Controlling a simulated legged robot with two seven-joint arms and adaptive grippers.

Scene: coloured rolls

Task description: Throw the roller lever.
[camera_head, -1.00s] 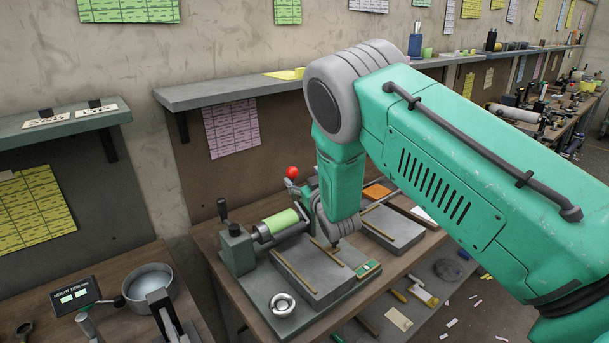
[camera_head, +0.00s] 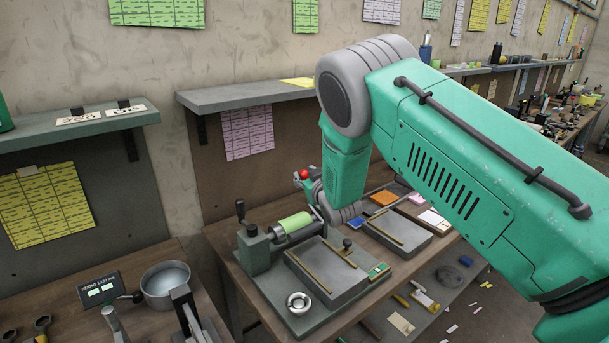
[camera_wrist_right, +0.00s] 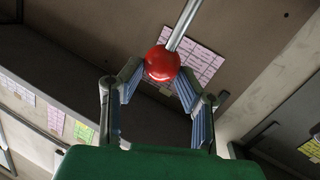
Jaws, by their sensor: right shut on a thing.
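The roller press has a dark grey-green base with a green roll (camera_head: 294,223) across its back. The lever's red ball knob (camera_head: 304,174) shows above and behind the roll, left of my right wrist. In the right wrist view the red knob (camera_wrist_right: 162,64) sits on the end of a bare metal rod (camera_wrist_right: 183,24). My right gripper (camera_wrist_right: 160,82) is shut on this knob, with a finger on either side of it. In the head view my right forearm and wrist hide most of the gripper and the lever's lower part. My left gripper is not in view.
A metal pan (camera_head: 166,285) stands on the left bench. A wall shelf (camera_head: 245,97) runs behind the press.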

